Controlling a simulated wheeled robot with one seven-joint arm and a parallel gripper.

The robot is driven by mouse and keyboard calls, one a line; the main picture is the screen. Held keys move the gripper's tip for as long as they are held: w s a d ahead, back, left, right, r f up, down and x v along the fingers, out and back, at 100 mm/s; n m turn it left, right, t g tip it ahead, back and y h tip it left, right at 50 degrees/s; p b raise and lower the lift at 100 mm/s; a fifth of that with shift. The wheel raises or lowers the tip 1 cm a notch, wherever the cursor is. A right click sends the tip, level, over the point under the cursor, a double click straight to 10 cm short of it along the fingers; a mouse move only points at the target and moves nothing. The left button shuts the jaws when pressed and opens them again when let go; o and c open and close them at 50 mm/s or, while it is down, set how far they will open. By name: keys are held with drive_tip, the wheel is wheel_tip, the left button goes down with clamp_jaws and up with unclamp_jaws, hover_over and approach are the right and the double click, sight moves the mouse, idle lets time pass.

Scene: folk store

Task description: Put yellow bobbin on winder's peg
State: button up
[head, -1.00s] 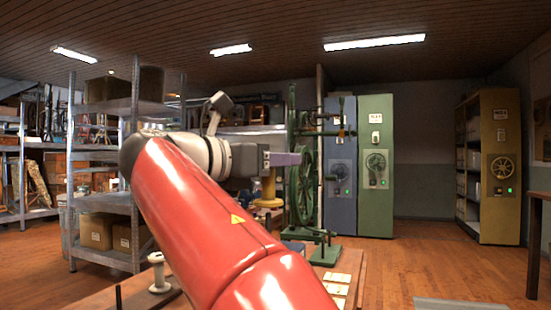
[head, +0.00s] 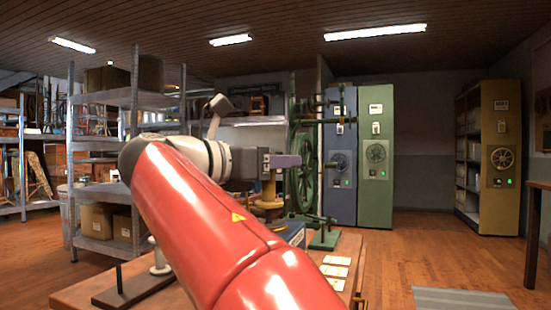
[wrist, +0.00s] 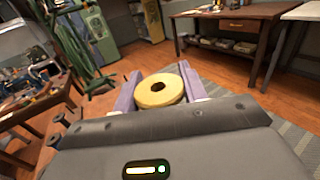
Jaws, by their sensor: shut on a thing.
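My gripper (head: 284,161) is shut on the yellow bobbin (head: 269,190) and holds it upright at the left of the winder in the head view. In the wrist view the bobbin's round top with its dark centre hole (wrist: 158,90) sits between the two purple fingers. The winder (head: 303,178) is a green frame with a large spoked wheel; part of it also shows at the upper left of the wrist view (wrist: 82,42). I cannot make out which part is its peg. The bobbin's lower end appears close to a yellow-brown round thing below it; contact is unclear.
A wooden bench (head: 340,248) carries white cards (head: 337,260), a blue box (head: 292,236) and a pale spool (head: 159,256) partly behind my arm. Metal shelving (head: 128,200) stands at left, and cabinets (head: 376,150) behind. Open floor lies at right.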

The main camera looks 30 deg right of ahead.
drive_tip(key=shift+f+b, duration=0.6)
drive_tip(key=shift+f, duration=0.65)
drive_tip(key=o, duration=1.1)
drive_tip(key=shift+c, duration=0.2)
drive_tip(key=a, duration=0.2)
drive_tip(key=a+p, duration=0.1)
drive_tip(key=a, duration=0.2)
drive_tip(key=s+a, duration=0.1)
drive_tip(key=a, duration=0.1)
drive_tip(key=shift+a, duration=0.4)
